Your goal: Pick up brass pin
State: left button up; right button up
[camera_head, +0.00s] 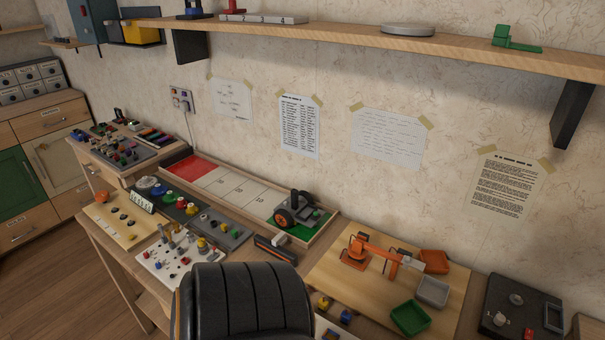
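No part of either gripper shows in the head view. A white pegboard (150,262) lies on the workbench at left of centre, with several small pegs and knobs standing on it. One small yellowish, brass-coloured peg (201,244) stands near its right side; it is too small to tell for certain whether it is the brass pin. Other pegs on the board look grey, red and dark.
A black ribbed chair-like back (243,305) blocks the bench's front middle. Nearby are a wooden board with knobs (103,222), a long tray (205,165) with a wheeled device (294,212), an orange toy arm (370,252) and a green bin (410,318). A shelf (350,38) overhangs.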

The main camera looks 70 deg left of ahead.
aim_at(168, 233)
jog(key=u, duration=1.6)
